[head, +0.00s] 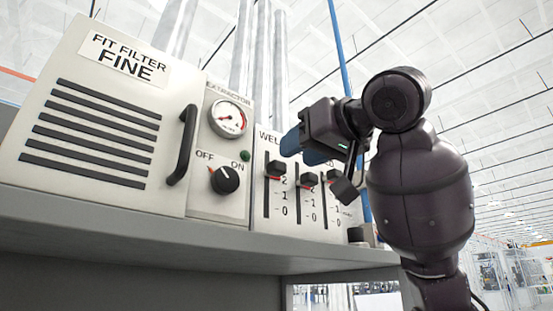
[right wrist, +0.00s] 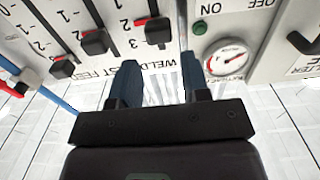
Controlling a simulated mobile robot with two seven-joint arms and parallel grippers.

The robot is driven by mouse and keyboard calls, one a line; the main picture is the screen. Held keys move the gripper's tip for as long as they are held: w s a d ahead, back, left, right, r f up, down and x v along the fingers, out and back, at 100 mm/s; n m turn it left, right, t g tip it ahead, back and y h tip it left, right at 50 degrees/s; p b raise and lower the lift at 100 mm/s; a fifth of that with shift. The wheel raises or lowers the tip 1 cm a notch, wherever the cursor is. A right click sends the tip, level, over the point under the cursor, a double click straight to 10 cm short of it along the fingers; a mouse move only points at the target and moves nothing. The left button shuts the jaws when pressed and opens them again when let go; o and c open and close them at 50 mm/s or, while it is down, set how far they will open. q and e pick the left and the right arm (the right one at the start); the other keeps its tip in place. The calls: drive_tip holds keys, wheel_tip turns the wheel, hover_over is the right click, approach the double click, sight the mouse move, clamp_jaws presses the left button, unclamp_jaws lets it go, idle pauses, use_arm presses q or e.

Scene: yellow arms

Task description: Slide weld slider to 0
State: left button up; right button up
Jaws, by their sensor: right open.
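The weld slider (head: 275,169) is a black knob with a red mark in the leftmost vertical slot, under the partly covered "WEL" label. Its mark is near 2, well above 0. In the right wrist view, where the panel appears upside down, the weld slider (right wrist: 158,30) is just beyond the fingertips. My right gripper (head: 303,149) has two blue fingers and is in front of the slider panel's upper part, close to the weld knob. It also shows in the right wrist view (right wrist: 158,75), open with nothing between its fingers. My left gripper is not in view.
Two more slider knobs, the middle one (head: 309,179) and the right one (head: 331,176), are close beside it. To the left are the extractor gauge (head: 230,118), an OFF/ON dial (head: 224,179) and a black handle (head: 183,145). A grey shelf (head: 200,236) runs below.

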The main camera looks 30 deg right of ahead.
sight(276, 164)
drive_tip(key=w, duration=0.2)
drive_tip(key=w+p, duration=0.1)
drive_tip(key=w, duration=0.3)
drive_tip(key=shift+w+a, duration=0.25)
drive_tip(key=shift+w, duration=0.1)
drive_tip(key=shift+c, duration=0.3)
clamp_jaws()
